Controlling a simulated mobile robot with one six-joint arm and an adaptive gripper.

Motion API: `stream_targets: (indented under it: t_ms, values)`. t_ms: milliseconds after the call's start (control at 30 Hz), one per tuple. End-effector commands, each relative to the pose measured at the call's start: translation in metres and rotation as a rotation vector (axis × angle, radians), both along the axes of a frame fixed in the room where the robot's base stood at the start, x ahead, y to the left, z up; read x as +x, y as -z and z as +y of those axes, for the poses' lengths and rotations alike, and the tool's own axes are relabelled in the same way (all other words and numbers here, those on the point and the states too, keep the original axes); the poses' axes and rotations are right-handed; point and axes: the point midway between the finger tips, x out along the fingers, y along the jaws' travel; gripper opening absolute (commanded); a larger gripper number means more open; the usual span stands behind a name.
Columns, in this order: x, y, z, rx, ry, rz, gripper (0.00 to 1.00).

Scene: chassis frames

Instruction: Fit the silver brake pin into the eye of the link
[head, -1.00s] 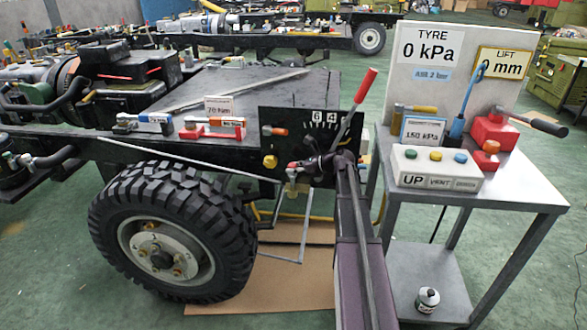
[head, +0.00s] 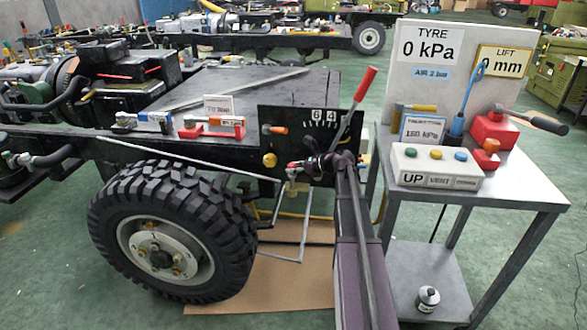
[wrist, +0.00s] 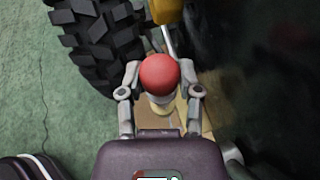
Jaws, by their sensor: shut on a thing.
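My gripper (wrist: 160,72) is shut on a red-topped piece (wrist: 160,75). Its round red head sits between the two fingers, with a pale, whitish part below it. In the head view my gripper (head: 294,167) is low in front of the black panel (head: 330,118), and a pale part (head: 297,187) shows just under it. I cannot make out a silver pin or the link's eye for certain. The gripper and arm hide part of that area. A short orange-ended piece (head: 278,130) is on the panel.
A big black tyre (head: 160,235) stands left of my gripper, close by. A red-handled lever (head: 366,84) rises above it. A grey bench (head: 520,185) with a button box (head: 436,170) stands to the right. Red (head: 211,130) and blue (head: 150,117) tools lie on the chassis.

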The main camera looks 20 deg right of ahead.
Motion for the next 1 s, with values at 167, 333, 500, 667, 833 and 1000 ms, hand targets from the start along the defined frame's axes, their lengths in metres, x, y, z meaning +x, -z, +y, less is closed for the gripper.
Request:
stream_targets:
  t_ms: [167,333,500,667,833,1000]
  values:
    - [0.0,0.004,0.0,0.0,0.0,0.0,0.0]
    - [0.0,0.007,0.0,0.0,0.0,0.0,0.0]
    - [0.0,0.01,0.0,0.0,0.0,0.0,0.0]
    - [0.0,0.013,0.0,0.0,0.0,0.0,0.0]
    - [0.0,0.016,0.0,0.0,0.0,0.0,0.0]
    - [0.0,0.019,0.0,0.0,0.0,0.0,0.0]
